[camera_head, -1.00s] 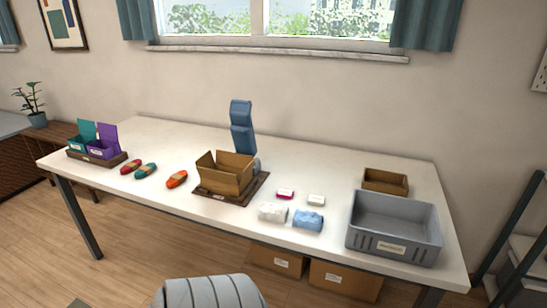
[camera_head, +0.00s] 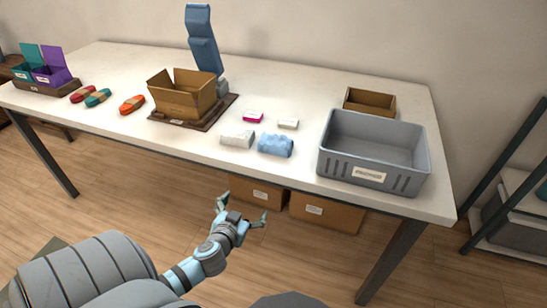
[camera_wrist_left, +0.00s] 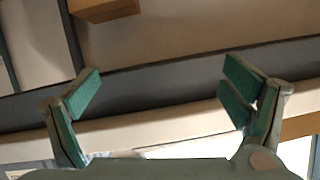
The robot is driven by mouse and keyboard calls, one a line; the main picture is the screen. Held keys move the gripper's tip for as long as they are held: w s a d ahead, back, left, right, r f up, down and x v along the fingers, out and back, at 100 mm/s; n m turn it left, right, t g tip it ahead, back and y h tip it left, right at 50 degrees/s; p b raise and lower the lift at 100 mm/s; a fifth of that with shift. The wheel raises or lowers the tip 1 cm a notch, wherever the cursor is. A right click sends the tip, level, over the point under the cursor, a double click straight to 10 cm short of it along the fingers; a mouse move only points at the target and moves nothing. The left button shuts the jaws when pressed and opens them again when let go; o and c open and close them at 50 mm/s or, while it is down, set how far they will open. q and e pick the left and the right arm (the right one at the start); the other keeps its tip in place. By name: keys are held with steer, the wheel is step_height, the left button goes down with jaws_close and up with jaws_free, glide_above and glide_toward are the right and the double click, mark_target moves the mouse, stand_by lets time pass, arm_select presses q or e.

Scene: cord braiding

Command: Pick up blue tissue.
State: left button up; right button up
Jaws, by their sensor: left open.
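The blue tissue (camera_head: 276,145) is a crumpled light-blue bundle lying on the white table near its front edge. A white tissue bundle (camera_head: 237,139) lies just left of it. My left gripper (camera_head: 242,208) is open and empty, below and in front of the table edge, apart from the tissue. In the left wrist view my gripper's two fingers (camera_wrist_left: 165,100) stand wide apart with nothing between them. The blue tissue cannot be made out in that view. My right gripper is not in view.
A grey crate (camera_head: 338,150) stands right of the tissue, with a small cardboard box (camera_head: 370,91) behind. An open carton (camera_head: 165,98) on a dark mat is to the left. Cardboard boxes (camera_head: 328,212) sit under the table.

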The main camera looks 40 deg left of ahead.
arm_select(q)
steer(key=w+d+r+n+t+b, duration=0.1)
steer(key=w+r+t, duration=0.1)
steer(key=r, duration=0.5)
steer(key=w+d+r+t, duration=0.1)
steer(key=r+t, duration=0.1)
steer(key=r, duration=0.5)
glide_toward(274, 148)
steer(key=shift+n+y, duration=0.3)
steer(key=w, duration=0.1)
steer(key=w+a+r, duration=0.1)
steer(key=w, duration=0.2)
steer(key=shift+a+r, duration=0.35)
steer(key=shift+r, duration=0.05)
steer(key=x, duration=0.5)
steer(key=shift+w+d+r, duration=0.1)
steer(key=shift+d+r, duration=0.15)
steer(key=shift+r, duration=0.05)
steer(key=shift+w, duration=0.35)
steer(key=shift+a, duration=0.1)
steer(key=c, duration=0.5)
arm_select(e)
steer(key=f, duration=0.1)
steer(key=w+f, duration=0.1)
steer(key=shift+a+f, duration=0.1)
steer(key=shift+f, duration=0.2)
